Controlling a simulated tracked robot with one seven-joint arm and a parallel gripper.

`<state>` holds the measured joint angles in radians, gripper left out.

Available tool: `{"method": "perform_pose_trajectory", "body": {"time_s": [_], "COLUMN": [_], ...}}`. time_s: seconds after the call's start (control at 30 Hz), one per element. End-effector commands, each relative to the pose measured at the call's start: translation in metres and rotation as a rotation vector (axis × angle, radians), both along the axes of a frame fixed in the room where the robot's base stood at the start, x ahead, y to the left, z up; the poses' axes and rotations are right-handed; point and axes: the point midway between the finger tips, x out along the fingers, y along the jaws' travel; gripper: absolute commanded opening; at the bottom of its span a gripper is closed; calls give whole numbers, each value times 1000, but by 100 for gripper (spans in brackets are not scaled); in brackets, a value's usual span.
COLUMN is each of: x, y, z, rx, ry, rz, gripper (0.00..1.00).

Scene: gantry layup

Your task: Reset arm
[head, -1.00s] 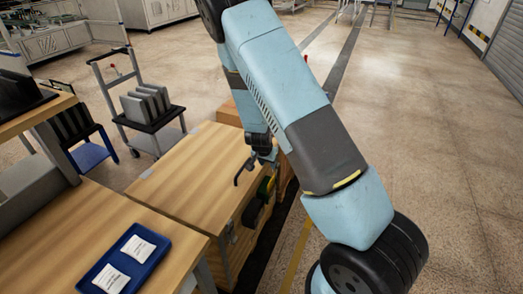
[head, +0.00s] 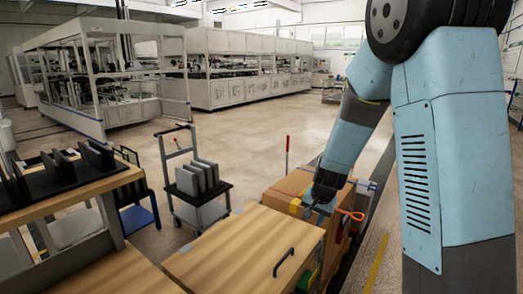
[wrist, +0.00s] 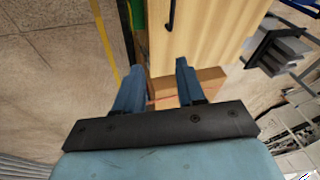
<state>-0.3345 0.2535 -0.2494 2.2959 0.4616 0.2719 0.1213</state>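Beyond the fingers are a wooden cabinet top (wrist: 205,35) with a black handle and a brown box (wrist: 185,88). Whether the fingers touch anything below cannot be told. My upper arm covers the right side of the head view.
The wooden cabinet (head: 245,250) with a black handle stands at the front. A cart (head: 200,185) holding grey panels stands behind it. A black rack (head: 70,170) sits on the left bench. White machines (head: 245,70) line the back. Open floor (head: 265,130) lies between.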

Motion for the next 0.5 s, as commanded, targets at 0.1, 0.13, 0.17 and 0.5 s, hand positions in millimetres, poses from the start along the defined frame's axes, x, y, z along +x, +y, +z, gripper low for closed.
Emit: {"method": "perform_pose_trajectory", "body": {"time_s": [0.1,0.13,0.17,0.5], "x": [-15,-19,-24,-81], "y": [-3,-4,-5,-18], "z": [34,42,50,128], "rx": [18,22,24,19], "ry": [-19,-22,-27,-74], "rz": [40,50,62,181], "gripper": [39,39,39,39]}}
